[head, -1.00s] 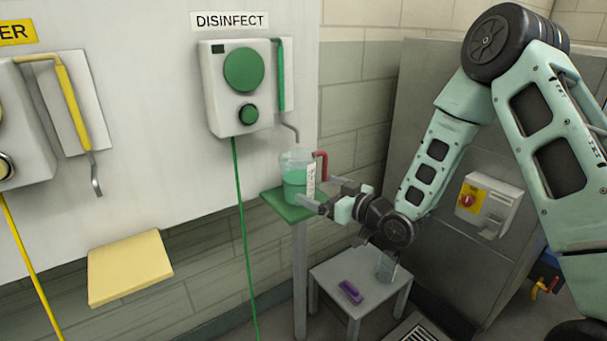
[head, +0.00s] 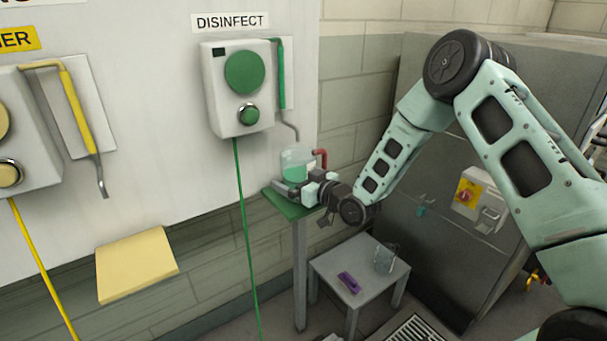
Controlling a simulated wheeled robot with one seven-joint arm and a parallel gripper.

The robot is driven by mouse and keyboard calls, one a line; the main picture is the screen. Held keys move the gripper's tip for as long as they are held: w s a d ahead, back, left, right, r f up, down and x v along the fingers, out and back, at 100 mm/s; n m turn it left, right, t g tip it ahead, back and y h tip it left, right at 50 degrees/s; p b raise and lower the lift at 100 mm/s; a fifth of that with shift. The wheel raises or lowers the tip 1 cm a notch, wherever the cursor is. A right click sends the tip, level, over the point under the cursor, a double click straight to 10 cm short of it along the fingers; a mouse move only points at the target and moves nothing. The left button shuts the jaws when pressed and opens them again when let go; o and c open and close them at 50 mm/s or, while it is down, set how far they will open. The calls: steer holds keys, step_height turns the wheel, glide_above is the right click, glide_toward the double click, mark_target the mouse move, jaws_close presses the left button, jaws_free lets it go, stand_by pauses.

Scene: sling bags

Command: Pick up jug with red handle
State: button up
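The clear jug (head: 297,162) holds green liquid and has a red handle (head: 321,157) on its right side. It stands upright on the green shelf (head: 283,207) below the disinfectant dispenser. My gripper (head: 295,182) is low at the jug's front right, below the handle. One grey finger reaches across in front of the jug's lower part; the other is partly lost against the jug and handle. The fingers look spread apart. Whether they touch the jug is not clear. The jug's base is hidden behind the gripper.
The green-trimmed dispenser (head: 238,90) hangs above the shelf, its spout just over the jug. A low grey table (head: 335,265) below carries a purple item (head: 348,283) and a clear container (head: 386,259). A yellow shelf (head: 136,264) is at left.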

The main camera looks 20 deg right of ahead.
steer(key=c, duration=1.3)
steer(key=shift+r, duration=0.15)
